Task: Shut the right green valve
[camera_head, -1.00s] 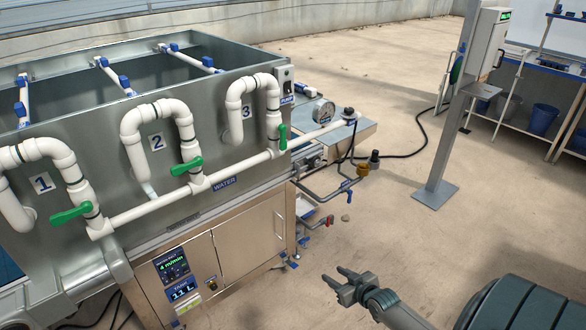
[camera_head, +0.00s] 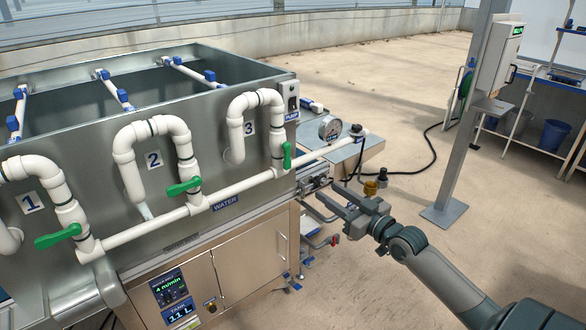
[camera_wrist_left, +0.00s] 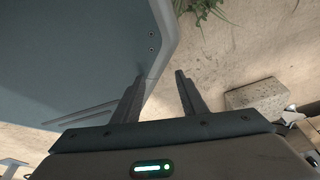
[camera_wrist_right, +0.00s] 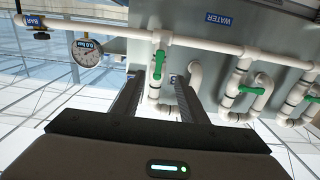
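The right green valve (camera_head: 287,155) is on the white pipe loop marked 3. Its handle stands upright, along the vertical pipe. The middle green valve (camera_head: 184,187) and the left green valve (camera_head: 58,236) have handles lying across their pipes. My right gripper (camera_head: 326,198) is open and empty, to the right of and lower in the picture than the right valve, apart from it. In the right wrist view the right valve's handle (camera_wrist_right: 160,64) appears just beyond and between the open fingertips. My left gripper (camera_wrist_left: 160,74) is open and empty, out of the head view.
The white water pipe (camera_head: 250,184) runs along the steel tank front below the valves. A pressure gauge (camera_head: 330,127) and small fittings (camera_head: 370,187) stand near my right gripper. A grey post (camera_head: 460,130) stands farther right. A dark panel (camera_wrist_left: 75,60) lies close to my left gripper.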

